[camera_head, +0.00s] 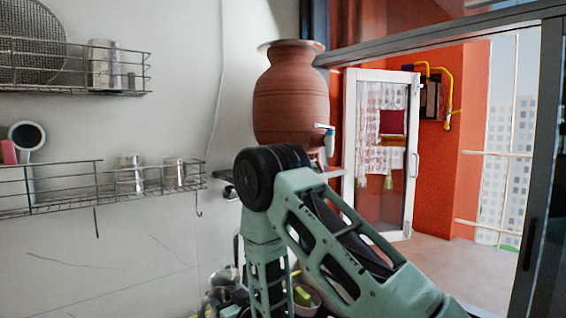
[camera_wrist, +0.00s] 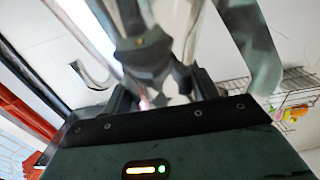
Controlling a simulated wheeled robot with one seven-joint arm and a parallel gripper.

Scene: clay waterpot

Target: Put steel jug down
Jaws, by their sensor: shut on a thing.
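In the wrist view, my gripper (camera_wrist: 165,80) is shut on a shiny steel thing, which I take to be the steel jug (camera_wrist: 180,24). Only part of its bright, reflective surface shows, close to the camera and partly covered by the dark fingers. Its full outline and tilt cannot be told. In the head view my arm's links hide the gripper, and I cannot make out the held jug there. Whether the jug touches any surface cannot be told.
A large clay waterpot (camera_head: 290,95) with a tap (camera_head: 328,140) stands on a shelf behind my arm. Wire racks (camera_head: 75,190) with steel cups (camera_head: 130,172) hang on the left wall. Steel vessels (camera_head: 224,280) and a basin (camera_head: 307,300) sit low beside my arm. A glass door (camera_head: 412,150) stands right.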

